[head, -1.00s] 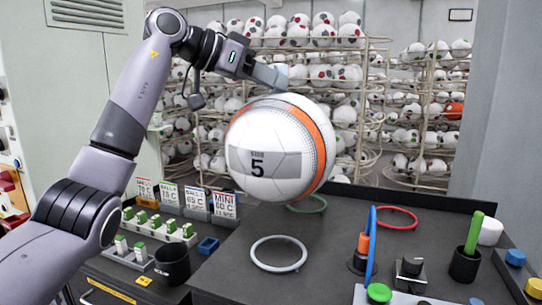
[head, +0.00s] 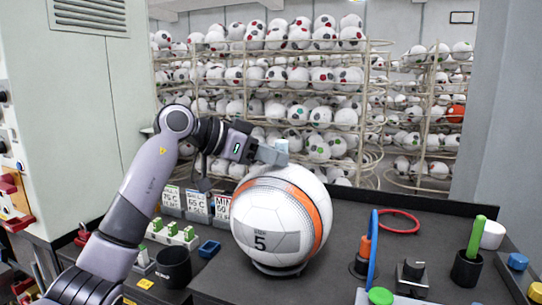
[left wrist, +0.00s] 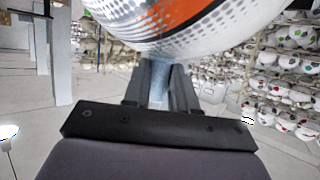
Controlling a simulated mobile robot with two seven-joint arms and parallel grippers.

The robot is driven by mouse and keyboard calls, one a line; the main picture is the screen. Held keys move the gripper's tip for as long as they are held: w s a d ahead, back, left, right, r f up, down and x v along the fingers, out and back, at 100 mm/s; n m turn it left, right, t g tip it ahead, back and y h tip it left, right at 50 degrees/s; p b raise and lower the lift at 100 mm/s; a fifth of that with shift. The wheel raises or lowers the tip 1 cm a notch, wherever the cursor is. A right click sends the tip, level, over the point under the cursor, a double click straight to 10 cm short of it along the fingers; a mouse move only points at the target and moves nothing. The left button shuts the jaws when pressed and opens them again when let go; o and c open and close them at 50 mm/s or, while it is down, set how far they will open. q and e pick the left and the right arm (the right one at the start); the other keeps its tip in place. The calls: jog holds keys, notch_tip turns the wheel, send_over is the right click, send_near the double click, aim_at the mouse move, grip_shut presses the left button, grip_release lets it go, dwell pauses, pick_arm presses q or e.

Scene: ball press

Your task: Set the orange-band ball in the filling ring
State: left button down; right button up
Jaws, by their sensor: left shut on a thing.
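The orange-band ball (head: 282,222) is white with an orange stripe and a grey panel marked 5. It is down at the table over the filling ring (head: 279,271), whose front edge shows as a dark curve under it. I cannot tell whether the ball bears fully on it. My left gripper (head: 274,154) is at the top of the ball, shut, with a pale blue piece at its tips. In the left wrist view the gripper (left wrist: 160,78) has its fingers close together against the ball (left wrist: 185,25). My right gripper is not in view.
A red ring (head: 400,221) lies behind right. A black cup (head: 173,267) and a blue tray (head: 209,248) are left. Ball racks fill the background.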

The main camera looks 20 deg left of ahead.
pick_arm(q)
jog(key=shift+f, duration=0.1)
jog(key=shift+f, duration=0.25)
jog(key=c, duration=0.9)
grip_release()
jog(key=shift+s+a+r, duration=0.1)
jog(key=shift+s+r, duration=0.05)
jog(key=shift+r, duration=0.1)
jog(key=b+v, duration=0.2)
jog(key=v, duration=0.9)
jog(key=shift+s+r, duration=0.2)
jog(key=shift+s, duration=0.05)
jog(key=shift+a, duration=0.15)
